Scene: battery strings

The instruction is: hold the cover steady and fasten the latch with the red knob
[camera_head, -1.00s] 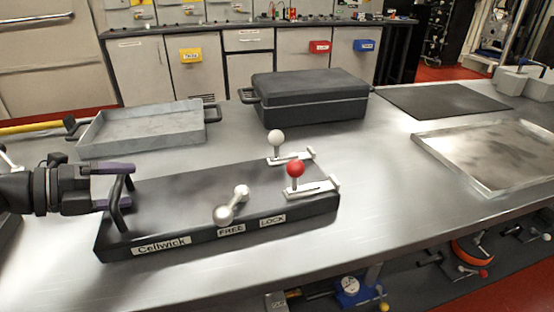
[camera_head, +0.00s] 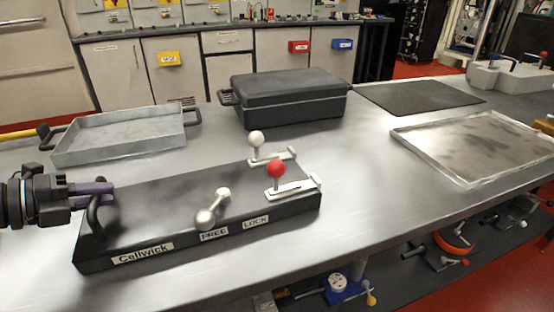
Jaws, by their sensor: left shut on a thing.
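The dark cover (camera_head: 150,202) lies on the steel bench, labelled Cellwick, FREE and LOCK on its front side. My left gripper (camera_head: 98,192) is shut on the black handle (camera_head: 97,215) at the cover's left end. The red knob (camera_head: 276,169) stands upright on a pale latch plate (camera_head: 292,189) at the cover's right end. A white knob (camera_head: 256,139) stands on a similar plate behind it. A silver lever (camera_head: 212,208) with a ball end leans above the FREE label. My right gripper is not in view.
A grey tray (camera_head: 120,148) with handles and a black case (camera_head: 290,97) stand behind the cover. A black mat (camera_head: 420,97) and a shallow metal tray (camera_head: 395,133) lie to the right. The bench between cover and metal tray is clear.

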